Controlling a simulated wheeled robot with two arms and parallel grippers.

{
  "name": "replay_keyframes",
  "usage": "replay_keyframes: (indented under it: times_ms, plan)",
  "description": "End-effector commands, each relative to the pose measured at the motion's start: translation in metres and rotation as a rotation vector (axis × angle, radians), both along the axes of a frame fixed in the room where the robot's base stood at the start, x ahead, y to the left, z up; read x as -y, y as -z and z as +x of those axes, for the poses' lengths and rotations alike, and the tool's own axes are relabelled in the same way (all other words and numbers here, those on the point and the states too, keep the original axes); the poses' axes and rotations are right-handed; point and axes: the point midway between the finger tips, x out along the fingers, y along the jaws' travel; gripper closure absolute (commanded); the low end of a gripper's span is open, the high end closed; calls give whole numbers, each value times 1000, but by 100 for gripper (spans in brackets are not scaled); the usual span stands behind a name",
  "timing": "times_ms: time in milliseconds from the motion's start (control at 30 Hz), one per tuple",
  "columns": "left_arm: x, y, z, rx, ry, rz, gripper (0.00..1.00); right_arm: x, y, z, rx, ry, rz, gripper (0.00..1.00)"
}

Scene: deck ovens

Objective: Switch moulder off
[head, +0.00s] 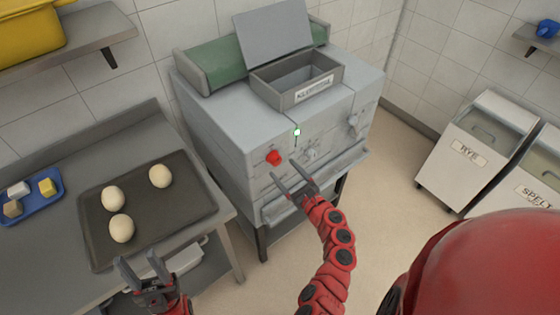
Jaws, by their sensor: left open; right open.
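The moulder (225,120) is a grey box-shaped machine in the middle of the head view, with a hopper and a green belt on top. A round red button (273,158) is on its front face. A small green-white lamp (297,132) glows at the upper front edge. My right gripper (282,169) is open and empty in front of the face, its fingertips just below and right of the red button; contact cannot be told. My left gripper (138,259) is open and empty by the front edge of the dough tray.
A dark tray (150,208) with three dough balls lies on the metal table at left, beside a blue tray (52,207) with small blocks. Bins marked RYE (470,152) and SPELT (535,196) stand at right. The floor between moulder and bins is clear.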

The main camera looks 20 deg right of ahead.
Motion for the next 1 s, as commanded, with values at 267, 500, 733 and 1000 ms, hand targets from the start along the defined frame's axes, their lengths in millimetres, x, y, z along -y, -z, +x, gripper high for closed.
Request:
replay_keyframes:
  times_ms: [267, 500, 733, 1000]
  plan:
    - [0, -7, 0, 0, 0, 0, 50, -7, -1, 28, 2, 2, -2, 20]
    - [0, -7, 0, 0, 0, 0, 50, -8, -1, 32, 2, 2, -2, 20]
    - [0, -7, 0, 0, 0, 0, 50, -8, -1, 31, 2, 2, -2, 39]
    - [0, -7, 0, 0, 0, 0, 50, -8, -1, 31, 2, 2, -2, 88]
